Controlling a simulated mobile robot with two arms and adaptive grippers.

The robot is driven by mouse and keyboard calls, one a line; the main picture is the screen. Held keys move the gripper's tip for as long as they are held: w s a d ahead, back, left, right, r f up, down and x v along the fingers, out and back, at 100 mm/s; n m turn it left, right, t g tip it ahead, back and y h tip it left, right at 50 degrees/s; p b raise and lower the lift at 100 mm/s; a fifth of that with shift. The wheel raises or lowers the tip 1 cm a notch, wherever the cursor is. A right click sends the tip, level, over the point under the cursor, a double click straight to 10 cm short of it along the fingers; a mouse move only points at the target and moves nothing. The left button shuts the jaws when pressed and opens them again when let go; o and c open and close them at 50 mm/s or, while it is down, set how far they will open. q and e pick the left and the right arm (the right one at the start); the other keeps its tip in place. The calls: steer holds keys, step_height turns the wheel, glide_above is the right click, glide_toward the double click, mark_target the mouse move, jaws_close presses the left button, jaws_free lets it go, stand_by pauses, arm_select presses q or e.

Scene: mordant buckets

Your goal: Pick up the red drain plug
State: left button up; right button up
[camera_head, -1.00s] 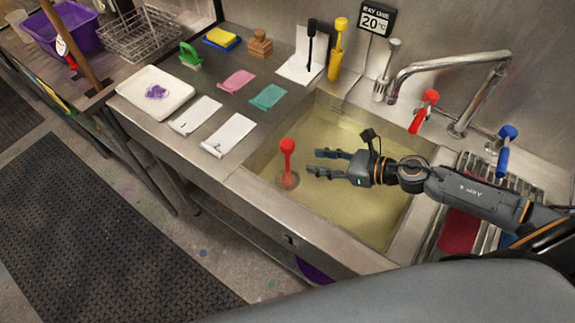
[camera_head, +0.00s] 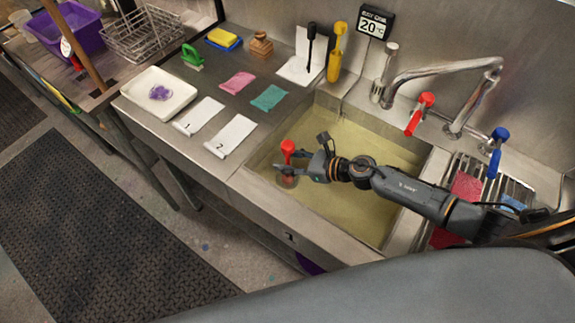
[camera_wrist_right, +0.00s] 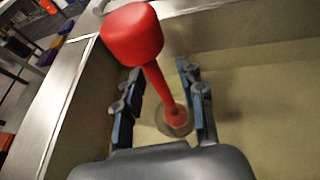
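The red drain plug (camera_head: 288,147) stands upright in the sink (camera_head: 375,205), near its left wall. Its thick red head (camera_wrist_right: 132,35) and thin stem show in the right wrist view, with its base in a round drain. My right gripper (camera_head: 290,168) reaches in from the right at the plug's stem. In the wrist view its fingers (camera_wrist_right: 160,100) are apart, one on each side of the stem, with visible gaps. It is open, and the plug's head rises above the fingers. My left gripper is not in view.
A steel faucet (camera_head: 445,75) with red (camera_head: 420,113) and blue (camera_head: 495,150) handles stands behind the sink. The steel counter to the left holds cloths, white cards and a white tray (camera_head: 158,93). The sink walls are close beside the plug.

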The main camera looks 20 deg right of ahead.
steer(key=shift+c, duration=0.4)
jaws_close()
